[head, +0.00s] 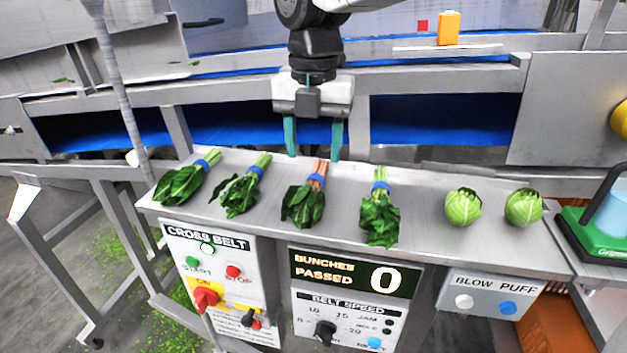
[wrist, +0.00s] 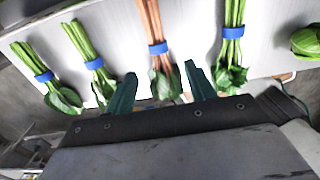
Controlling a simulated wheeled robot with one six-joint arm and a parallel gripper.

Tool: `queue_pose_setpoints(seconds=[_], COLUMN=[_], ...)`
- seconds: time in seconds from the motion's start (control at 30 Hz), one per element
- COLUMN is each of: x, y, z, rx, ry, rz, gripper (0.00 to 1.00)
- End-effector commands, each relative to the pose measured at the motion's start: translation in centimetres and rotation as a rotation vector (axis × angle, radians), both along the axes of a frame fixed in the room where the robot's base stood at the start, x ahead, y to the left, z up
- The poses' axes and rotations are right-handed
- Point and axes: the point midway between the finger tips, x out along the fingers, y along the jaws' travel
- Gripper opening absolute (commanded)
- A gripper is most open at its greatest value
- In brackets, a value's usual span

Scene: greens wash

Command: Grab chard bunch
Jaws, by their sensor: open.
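The chard bunch (head: 303,205) has reddish-orange stems, dark green leaves and a blue band. It lies on the steel shelf (head: 420,240), third from the left, its stems toward the back. My gripper (head: 314,157) is open and empty, its teal fingers pointing down above the stem end of the chard. In the wrist view the chard's stems (wrist: 152,25) and blue band run up between and beyond the two fingertips (wrist: 160,70). Part of its leaves is hidden behind the gripper body there.
Two green-stemmed bunches (head: 187,182) (head: 240,188) lie left of the chard; another (head: 380,215) lies right. Two round green heads (head: 463,207) (head: 524,207) sit further right. A blue belt (head: 440,120) runs behind the shelf. Control panels (head: 340,315) hang below its front edge.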

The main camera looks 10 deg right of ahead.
Motion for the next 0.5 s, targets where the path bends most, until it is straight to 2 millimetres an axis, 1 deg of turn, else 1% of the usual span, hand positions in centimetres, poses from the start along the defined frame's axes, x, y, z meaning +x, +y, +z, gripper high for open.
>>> queue_pose_setpoints(seconds=[0.23,0.4,0.5], x=[0.2,0.5,0.5], y=[-0.1,-0.2,-0.3], z=[-3.0,-5.6,-6.5], rx=[-0.002,-0.001,-0.001], ry=[0.002,0.003,0.001], rz=[-0.001,-0.003,-0.004], gripper=[0.55,0.55,0.55])
